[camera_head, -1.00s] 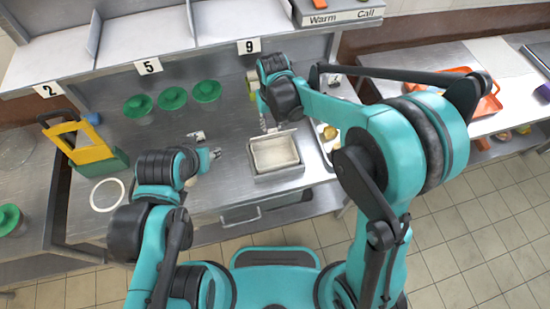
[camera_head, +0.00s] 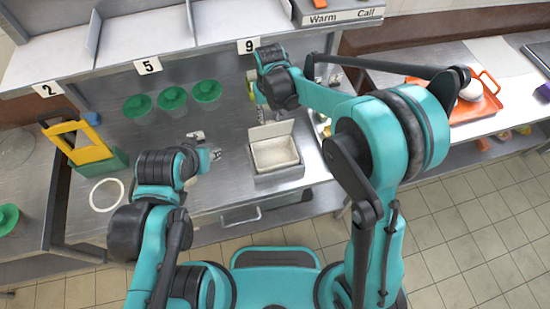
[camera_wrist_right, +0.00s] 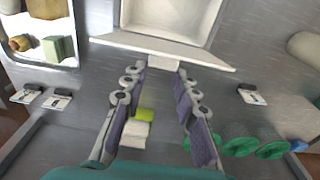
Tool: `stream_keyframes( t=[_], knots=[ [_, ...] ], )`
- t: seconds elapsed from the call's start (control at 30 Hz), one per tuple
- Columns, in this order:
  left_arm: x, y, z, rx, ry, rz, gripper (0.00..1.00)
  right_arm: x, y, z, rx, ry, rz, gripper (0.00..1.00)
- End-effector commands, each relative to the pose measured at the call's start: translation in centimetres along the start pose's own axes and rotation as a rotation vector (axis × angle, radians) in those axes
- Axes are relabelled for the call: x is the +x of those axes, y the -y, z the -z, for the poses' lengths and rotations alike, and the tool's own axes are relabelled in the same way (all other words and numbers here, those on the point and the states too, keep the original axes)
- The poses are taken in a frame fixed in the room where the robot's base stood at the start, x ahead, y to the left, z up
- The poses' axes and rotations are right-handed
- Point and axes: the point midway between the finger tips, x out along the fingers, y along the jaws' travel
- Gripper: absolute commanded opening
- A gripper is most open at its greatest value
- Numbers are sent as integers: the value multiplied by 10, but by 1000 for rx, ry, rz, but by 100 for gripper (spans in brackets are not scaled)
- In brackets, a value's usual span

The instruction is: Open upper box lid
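The white-lined box (camera_head: 274,171) stands on the steel counter. Its pale lid (camera_head: 271,131) is tilted up along the back edge, exposing the empty interior. In the right wrist view the box (camera_wrist_right: 170,15) is at the top and the lid (camera_wrist_right: 165,50) shows nearly edge-on. My right gripper (camera_head: 262,113) is behind the lid. In its wrist view the fingers (camera_wrist_right: 160,68) are apart, with their tips close to the lid's middle; contact is unclear. My left gripper (camera_head: 212,155) is left of the box, away from it, too small to read.
Several green-topped containers (camera_head: 172,97) stand at the back left of the counter. A yellow-green holder (camera_head: 92,150) and a white ring (camera_head: 106,194) lie farther left. A food tray (camera_wrist_right: 38,32) is beside the box. An orange tray (camera_head: 478,107) sits on the right-hand counter.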

Motion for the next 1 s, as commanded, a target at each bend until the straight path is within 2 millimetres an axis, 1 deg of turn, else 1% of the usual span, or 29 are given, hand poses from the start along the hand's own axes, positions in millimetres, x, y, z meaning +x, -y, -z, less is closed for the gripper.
stream_keyframes(
  t=[0.47, 0.57, 0.77, 1.0],
  knots=[
    [2, 0, -1, 0, 0, 0, 40, 3, 0, 14, 0, -1, 0, 25],
    [2, 0, -1, 0, 0, 0, 40, 3, 0, 18, 0, 0, 0, 18],
    [2, 0, -1, 0, 0, 0, 40, 4, 0, 21, 0, 0, 0, 0],
    [3, 0, -2, 0, 0, 0, 40, 6, 0, 30, 0, 0, 0, 0]
  ],
)
